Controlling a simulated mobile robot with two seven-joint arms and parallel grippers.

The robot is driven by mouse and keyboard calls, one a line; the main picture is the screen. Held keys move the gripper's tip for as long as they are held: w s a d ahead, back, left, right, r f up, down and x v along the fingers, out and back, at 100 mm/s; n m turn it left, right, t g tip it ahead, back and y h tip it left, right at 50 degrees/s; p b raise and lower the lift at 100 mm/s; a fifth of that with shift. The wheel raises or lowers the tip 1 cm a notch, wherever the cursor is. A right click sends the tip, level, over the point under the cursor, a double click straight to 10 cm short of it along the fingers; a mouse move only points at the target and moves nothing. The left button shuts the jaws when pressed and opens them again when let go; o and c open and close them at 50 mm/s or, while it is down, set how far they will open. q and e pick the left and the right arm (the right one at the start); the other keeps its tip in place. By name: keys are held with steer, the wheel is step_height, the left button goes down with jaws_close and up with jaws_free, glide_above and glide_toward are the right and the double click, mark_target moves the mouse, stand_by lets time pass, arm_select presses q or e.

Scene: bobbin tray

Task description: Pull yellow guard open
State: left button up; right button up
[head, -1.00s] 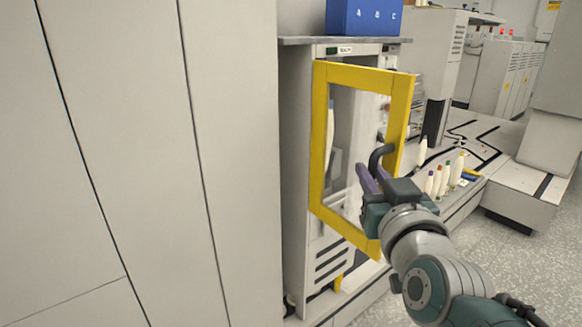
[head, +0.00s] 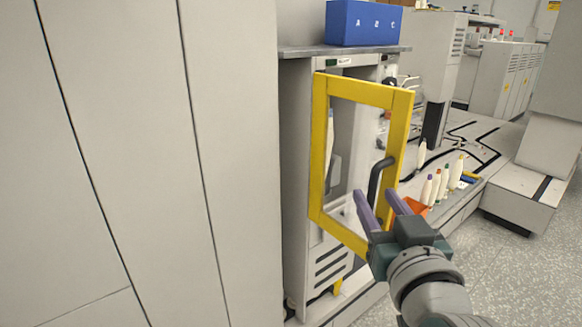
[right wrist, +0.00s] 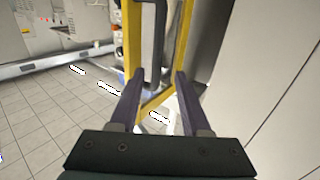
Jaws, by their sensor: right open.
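The yellow guard (head: 319,155) is a framed door with a clear pane, hinged on the left side of a grey machine. It stands swung partly open in the head view. Its dark handle (head: 375,182) is on the right side of the frame. My right gripper (head: 378,196) is open, with purple fingers apart, just below the handle and holding nothing. In the right wrist view the yellow frame (right wrist: 188,35) and the handle (right wrist: 152,45) show beyond the open fingers (right wrist: 158,78). My left gripper is not in view.
A blue box (head: 363,24) sits on the machine's top shelf. Several white bobbins (head: 440,182) stand at the right by an orange item (head: 415,207). A tall grey cabinet (head: 235,160) fills the left. Speckled floor (head: 510,265) is clear at the lower right.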

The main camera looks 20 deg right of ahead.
arm_select(q)
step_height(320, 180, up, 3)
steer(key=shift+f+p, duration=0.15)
steer(key=shift+p, duration=0.75)
arm_select(e)
steer(key=v, duration=0.6)
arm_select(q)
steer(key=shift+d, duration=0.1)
arm_select(e)
steer(key=s+a+r+n+g+y+p, duration=0.3)
steer(key=s+r+g+p, duration=0.3)
steer(key=s, duration=0.4)
steer(key=s+a+r+n+g+y+p, duration=0.35)
steer(key=s+g+p, duration=0.25)
steer(key=s+g, duration=0.25)
arm_select(q)
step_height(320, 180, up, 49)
steer(key=p, duration=3.7)
arm_select(e)
step_height(320, 180, up, 38)
steer(key=shift+s+d+m+t+h, duration=0.35)
steer(key=shift+s+d+m+t, duration=0.05)
steer(key=shift+s+m+t, duration=0.05)
